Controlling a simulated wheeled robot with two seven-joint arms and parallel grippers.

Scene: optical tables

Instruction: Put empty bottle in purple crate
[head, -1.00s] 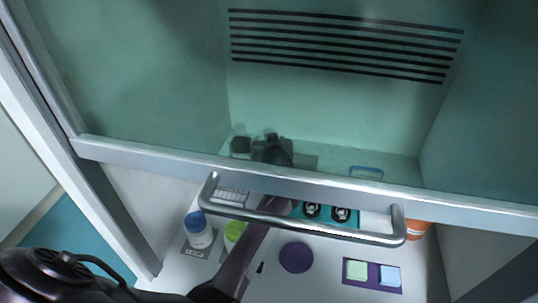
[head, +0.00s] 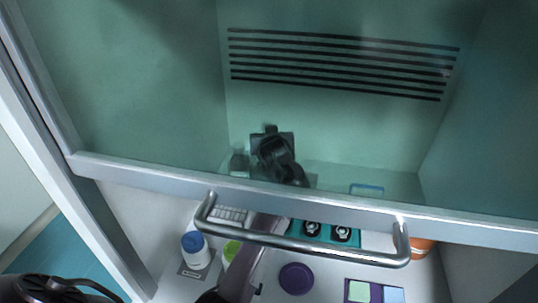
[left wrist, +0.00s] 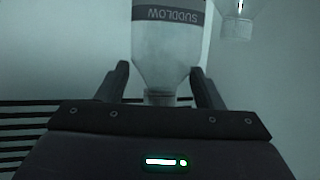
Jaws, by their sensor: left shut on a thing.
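In the left wrist view a clear bottle (left wrist: 168,62) hangs between my left gripper's fingers (left wrist: 162,82), which are shut on it near its narrow neck. In the head view my left gripper (head: 272,142) is a dark shape behind the glass sash, inside the cabinet. I cannot make out the bottle there. No purple crate is clearly visible. My right gripper is not in view.
A sash edge (head: 140,172) and its metal handle (head: 300,248) cross in front of my left arm. Below are a blue-capped bottle (head: 194,247), a purple disc (head: 296,278), a teal holder (head: 328,229) and an orange item (head: 420,246). Another clear vessel (left wrist: 237,22) shows in the wrist view.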

